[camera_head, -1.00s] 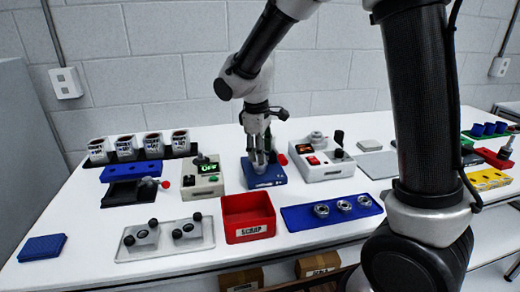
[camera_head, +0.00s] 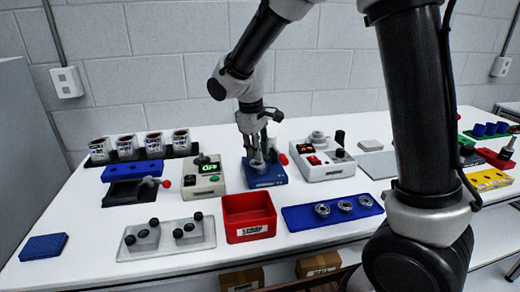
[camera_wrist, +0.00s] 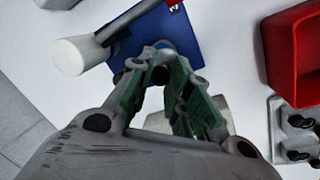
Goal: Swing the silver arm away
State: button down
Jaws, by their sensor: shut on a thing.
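The blue fixture (camera_head: 266,178) stands near the middle of the table, with a red knob (camera_head: 283,159) at its right side. My gripper (camera_head: 257,160) is over the fixture, its fingers closed on a small grey part there, which looks like the silver arm; the fingers hide most of it. In the wrist view the fingertips (camera_wrist: 163,62) meet at a rounded grey piece (camera_wrist: 160,46) above the blue base (camera_wrist: 203,58). A grey bar with a pale cylinder (camera_wrist: 75,56) lies to the left of the fingers.
A red scrap bin (camera_head: 249,231) stands in front of the fixture. A beige box (camera_head: 204,181) with a green display is on the left, and a white box (camera_head: 325,172) with knobs on the right. A blue tray (camera_head: 298,222) with metal rings is at front right.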

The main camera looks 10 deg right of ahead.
jog(key=a+m, duration=0.1)
jog(key=m, duration=0.1)
jog(key=shift+w+a+m, duration=0.25)
jog(key=shift+a+m, duration=0.1)
jog(key=shift+m, duration=0.05)
jog(key=shift+w+a+m+g, duration=0.4)
jog(key=shift+w+a+m, duration=0.3)
jog(key=shift+m, duration=1.05)
jog(key=shift+w+a+m+g, duration=0.4)
jog(key=shift+w+a+m, duration=0.3)
jog(key=shift+m, duration=1)
jog(key=shift+w+a+m+g, duration=0.4)
jog(key=shift+w+a+m, duration=0.3)
jog(key=shift+m, duration=1.05)
jog(key=shift+w, duration=0.1)
jog(key=c, duration=1.3)
grip_release()
